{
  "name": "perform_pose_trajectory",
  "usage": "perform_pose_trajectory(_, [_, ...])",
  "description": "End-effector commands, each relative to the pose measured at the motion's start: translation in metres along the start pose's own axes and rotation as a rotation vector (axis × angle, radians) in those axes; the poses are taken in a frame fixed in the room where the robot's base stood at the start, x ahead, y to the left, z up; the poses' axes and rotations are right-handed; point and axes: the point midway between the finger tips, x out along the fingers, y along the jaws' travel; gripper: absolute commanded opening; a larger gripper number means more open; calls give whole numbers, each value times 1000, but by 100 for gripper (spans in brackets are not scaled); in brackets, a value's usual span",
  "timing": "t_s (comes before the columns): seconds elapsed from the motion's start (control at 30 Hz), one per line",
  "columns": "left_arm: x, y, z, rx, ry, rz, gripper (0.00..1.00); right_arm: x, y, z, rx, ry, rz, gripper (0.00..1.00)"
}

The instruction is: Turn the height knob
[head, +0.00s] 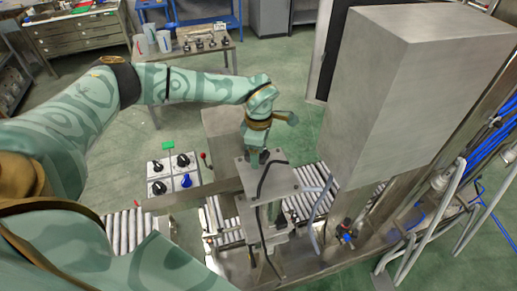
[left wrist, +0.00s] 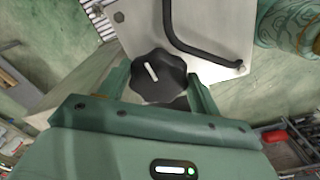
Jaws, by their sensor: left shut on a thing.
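The height knob (left wrist: 158,76) is black and lobed with a white pointer line. It sits at the edge of a light metal plate (left wrist: 212,22) in the left wrist view. My left gripper (left wrist: 160,84) has one finger on each side of the knob and is shut on it. In the head view my left gripper (head: 254,156) reaches down to the top of the metal machine head (head: 276,180). The knob is mostly hidden there by the fingers. My right gripper is not in view.
A control panel (head: 172,174) with black knobs and a blue one stands left of the machine. Roller conveyor (head: 308,178) runs beneath. A big grey metal box (head: 385,95) rises at right.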

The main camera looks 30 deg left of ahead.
Motion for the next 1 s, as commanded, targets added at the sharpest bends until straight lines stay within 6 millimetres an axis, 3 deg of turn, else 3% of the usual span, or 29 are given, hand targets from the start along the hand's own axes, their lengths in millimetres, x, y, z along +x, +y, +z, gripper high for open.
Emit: perform_pose_trajectory(1.0, [-2,7,-3,-964,-4,5,41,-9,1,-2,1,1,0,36])
